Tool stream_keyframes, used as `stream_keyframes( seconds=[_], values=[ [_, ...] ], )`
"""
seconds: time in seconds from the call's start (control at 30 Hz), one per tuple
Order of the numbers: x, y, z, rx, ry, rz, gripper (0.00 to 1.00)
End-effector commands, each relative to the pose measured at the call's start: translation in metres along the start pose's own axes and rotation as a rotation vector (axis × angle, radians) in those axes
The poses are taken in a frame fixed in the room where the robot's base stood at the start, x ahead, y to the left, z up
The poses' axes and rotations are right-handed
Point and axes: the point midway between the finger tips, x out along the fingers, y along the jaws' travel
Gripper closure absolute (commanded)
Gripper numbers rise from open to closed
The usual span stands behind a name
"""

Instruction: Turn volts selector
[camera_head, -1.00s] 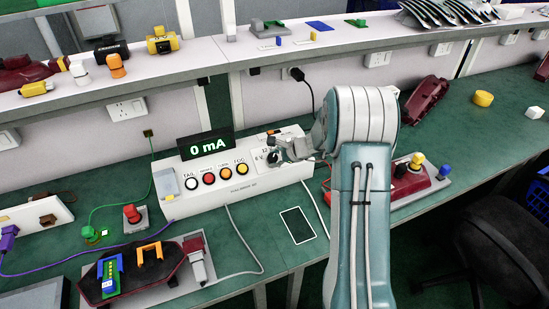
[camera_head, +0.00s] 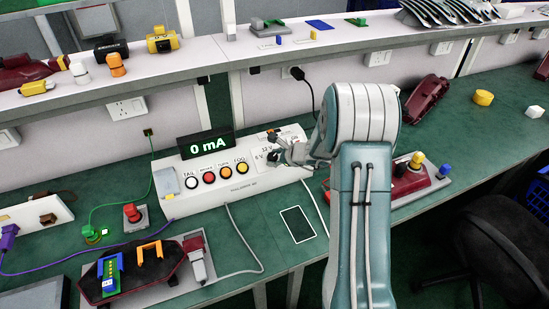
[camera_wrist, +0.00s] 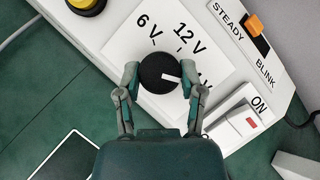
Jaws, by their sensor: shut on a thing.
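The volts selector is a round black knob (camera_wrist: 158,72) with a white pointer mark, on a white plate of the tester (camera_head: 240,188). Around it are a 6 V label (camera_wrist: 149,27), a 12 V label (camera_wrist: 189,38) and a third V label partly hidden by my right finger. The white mark points right, toward this partly covered label. My gripper (camera_wrist: 160,77) is shut on the knob, one finger on each side. In the head view my gripper (camera_head: 276,155) is at the panel's right part and covers most of the knob.
An ON rocker switch (camera_wrist: 238,123) and an orange STEADY/BLINK slider (camera_wrist: 254,25) sit close right of the knob. Coloured buttons (camera_head: 209,177) lie to its left. The display (camera_head: 205,146) reads 0 mA.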

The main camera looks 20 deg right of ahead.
Motion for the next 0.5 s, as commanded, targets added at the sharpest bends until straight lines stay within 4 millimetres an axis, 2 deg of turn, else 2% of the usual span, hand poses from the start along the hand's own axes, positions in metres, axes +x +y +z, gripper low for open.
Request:
stream_keyframes(
  seconds=[0.1,0.13,0.2,0.5],
  values=[
    [0.001,0.0021,-0.0014,0.003,0.002,0.004,0.97],
    [0.001,0.0021,-0.0014,0.003,0.002,0.004,0.41],
    [0.001,0.002,-0.0013,0.003,0.002,0.004,0.15],
    [-0.0001,0.0006,-0.0001,0.0,0.0,0.001,0.15]
  ],
)
